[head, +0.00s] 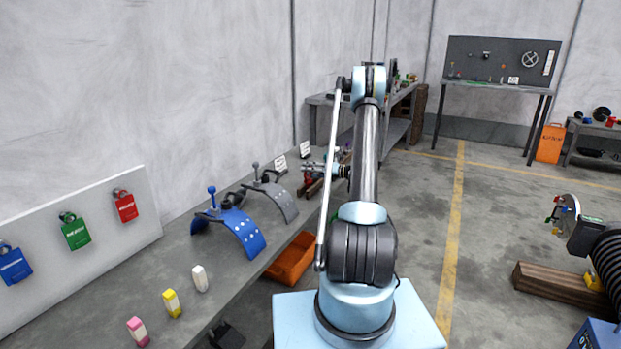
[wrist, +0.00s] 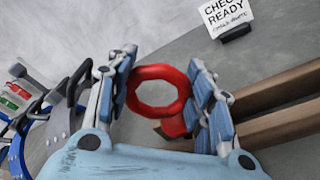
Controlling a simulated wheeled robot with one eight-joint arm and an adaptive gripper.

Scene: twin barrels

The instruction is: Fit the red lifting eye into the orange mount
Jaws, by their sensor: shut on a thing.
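The red lifting eye (wrist: 158,72) shows in the wrist view as a thick red ring with a red lower part behind my right finger. My gripper (wrist: 162,68) has its blue-padded fingers on either side of it and is shut on it. In the head view my gripper (head: 313,167) is small, far along the bench, by a red shape near wooden beams; the detail is too small to tell. I cannot make out the orange mount in either view. Whether the eye's lower part touches anything is hidden.
Wooden beams (wrist: 275,95) lie right of the eye, and a sign (wrist: 228,17) stands behind. A blue curved plate (head: 240,232) and a grey one (head: 278,200) stand on the bench (head: 150,270). An orange bin (head: 291,262) sits below the bench edge.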

